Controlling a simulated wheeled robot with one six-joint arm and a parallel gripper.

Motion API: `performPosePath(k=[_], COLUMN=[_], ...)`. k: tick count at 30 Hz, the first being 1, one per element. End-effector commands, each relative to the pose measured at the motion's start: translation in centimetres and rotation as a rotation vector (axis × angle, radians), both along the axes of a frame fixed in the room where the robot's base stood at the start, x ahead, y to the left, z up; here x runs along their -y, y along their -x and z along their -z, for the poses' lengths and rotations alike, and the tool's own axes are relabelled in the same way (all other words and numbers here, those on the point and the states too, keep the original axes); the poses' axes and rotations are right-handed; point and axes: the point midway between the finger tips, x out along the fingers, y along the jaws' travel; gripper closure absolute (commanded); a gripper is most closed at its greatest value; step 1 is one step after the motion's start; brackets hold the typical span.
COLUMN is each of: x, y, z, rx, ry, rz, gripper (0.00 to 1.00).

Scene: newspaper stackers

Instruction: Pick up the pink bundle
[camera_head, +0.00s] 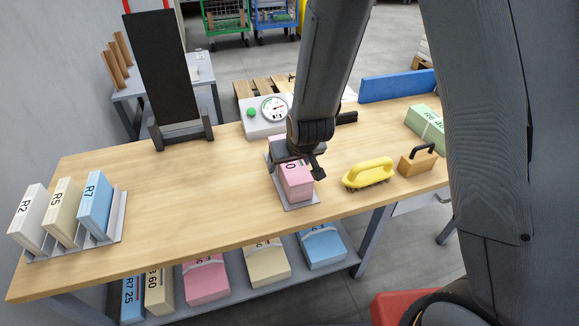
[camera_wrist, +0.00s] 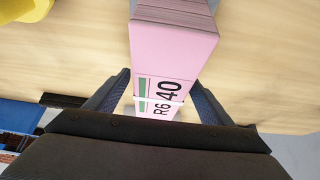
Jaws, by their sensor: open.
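The pink bundle (camera_head: 296,183) stands on a grey metal plate (camera_head: 305,202) on the wooden table. In the wrist view the pink bundle (camera_wrist: 172,62) shows a label reading R6 40 and a pale band. My gripper (camera_head: 297,160) is over the bundle from above. In the wrist view my gripper (camera_wrist: 165,98) is open, with one finger on each side of the bundle's labelled end. I cannot tell whether either finger touches it. The arm hides part of the bundle in the head view.
A yellow-handled brush (camera_head: 369,174) and a wooden block with a black handle (camera_head: 417,160) stand to the right. A dial scale (camera_head: 266,115) is behind. A rack with white, cream and blue bundles (camera_head: 92,205) is at left. A green bundle (camera_head: 427,122) lies at far right. The table's middle left is clear.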

Motion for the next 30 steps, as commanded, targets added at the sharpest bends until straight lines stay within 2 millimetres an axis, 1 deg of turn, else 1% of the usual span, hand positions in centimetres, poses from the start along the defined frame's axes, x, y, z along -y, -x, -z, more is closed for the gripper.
performPosePath(k=[1,4,11,12,14,15,25,30], x=[-0.07,-0.15,-0.2,-0.2,-0.21,-0.21,-0.2,-0.24], y=[-0.25,-0.53,-0.61,-0.61,-0.61,-0.61,-0.6,-0.73], z=[0.52,1.03,1.11,1.11,1.1,1.1,1.09,0.97], rx=[-0.001,-0.001,0.0,0.0,0.0,0.0,0.0,0.004], ry=[0.0,0.0,0.0,0.0,0.0,0.0,0.0,-0.001], rz=[0.0,0.0,0.0,0.0,0.0,0.0,-0.001,-0.001], gripper=[0.25,0.25,0.25,0.27,0.37,0.44,0.99,1.0])
